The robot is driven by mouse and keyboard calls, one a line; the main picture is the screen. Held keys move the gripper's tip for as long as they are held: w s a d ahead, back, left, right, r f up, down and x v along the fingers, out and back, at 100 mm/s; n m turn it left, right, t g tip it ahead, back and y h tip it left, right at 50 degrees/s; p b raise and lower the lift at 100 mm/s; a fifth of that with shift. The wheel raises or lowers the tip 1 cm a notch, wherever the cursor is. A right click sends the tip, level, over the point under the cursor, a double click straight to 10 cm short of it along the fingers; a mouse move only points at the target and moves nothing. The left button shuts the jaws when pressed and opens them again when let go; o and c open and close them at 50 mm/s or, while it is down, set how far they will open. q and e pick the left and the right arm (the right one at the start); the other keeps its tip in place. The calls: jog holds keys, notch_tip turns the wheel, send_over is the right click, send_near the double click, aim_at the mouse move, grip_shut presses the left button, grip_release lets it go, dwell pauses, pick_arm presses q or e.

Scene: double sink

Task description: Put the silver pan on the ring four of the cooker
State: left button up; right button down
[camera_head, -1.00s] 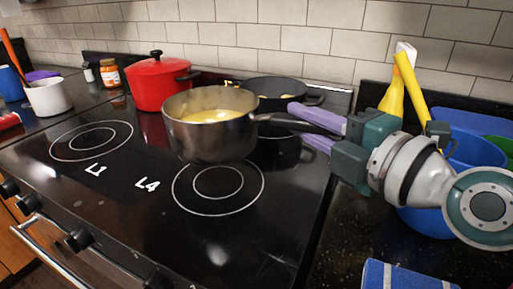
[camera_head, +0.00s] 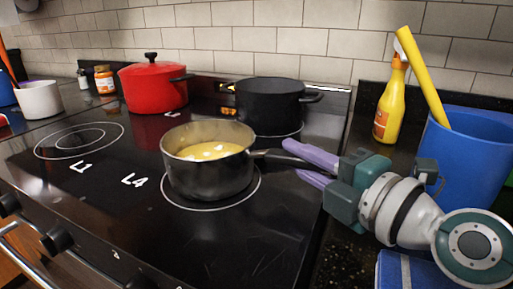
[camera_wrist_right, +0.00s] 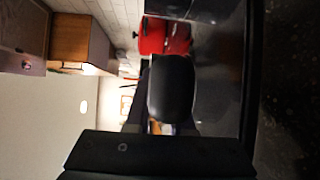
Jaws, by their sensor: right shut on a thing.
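The silver pan (camera_head: 210,172), with yellow food inside, is upright over the ring marked L4 (camera_head: 258,185) at the front right of the cooker (camera_head: 120,225). Its base covers most of the ring and is on or very close to the glass; I cannot tell which. My right gripper (camera_head: 291,158) is shut on the pan's dark handle (camera_head: 272,155), to the right of the pan. The right wrist view is turned sideways and does not clearly show the grasp. My left gripper is not in view.
A red lidded pot (camera_head: 153,88) and a black pot (camera_head: 270,106) stand on the back rings. The front left ring marked L1 (camera_head: 78,140) is empty. A blue bucket (camera_head: 465,155) and a yellow bottle (camera_head: 391,105) stand on the right counter.

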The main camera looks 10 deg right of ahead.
jog(key=c, duration=0.8)
grip_release()
jog(key=shift+r, duration=0.15)
jog(key=p+v, duration=0.1)
jog(key=v, duration=1.1)
jog(key=shift+p, duration=0.35)
